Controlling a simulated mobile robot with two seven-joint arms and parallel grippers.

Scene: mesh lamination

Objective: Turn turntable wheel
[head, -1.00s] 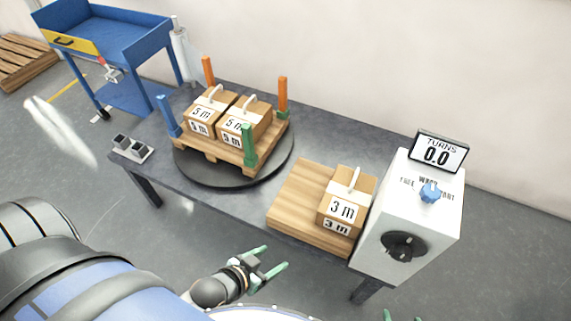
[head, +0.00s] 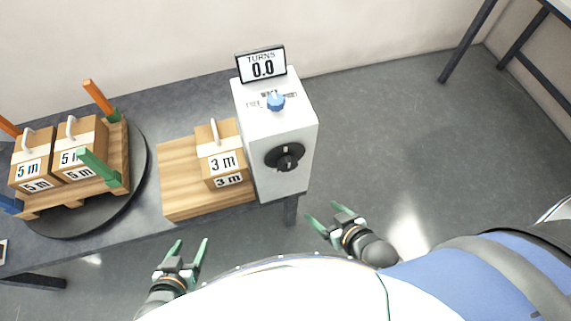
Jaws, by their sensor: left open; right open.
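The turntable (head: 131,196) is a dark disc at the left of the table. It bears a wooden pallet with colored corner posts and two boxes marked 5 m. A white control box (head: 262,137) stands at the table's right end. A black wheel (head: 285,156) is on its front face, and a blue knob (head: 275,101) is on top. A display (head: 261,64) above reads TURNS 0.0. My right gripper (head: 328,215) is open and empty, below and right of the wheel, apart from it. My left gripper (head: 188,251) is open and empty in front of the table.
A wooden board (head: 184,178) lies between the turntable and the control box, with a box (head: 221,155) marked 3 m on it. The floor right of the control box is clear. Another table (head: 555,10) shows at the top right.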

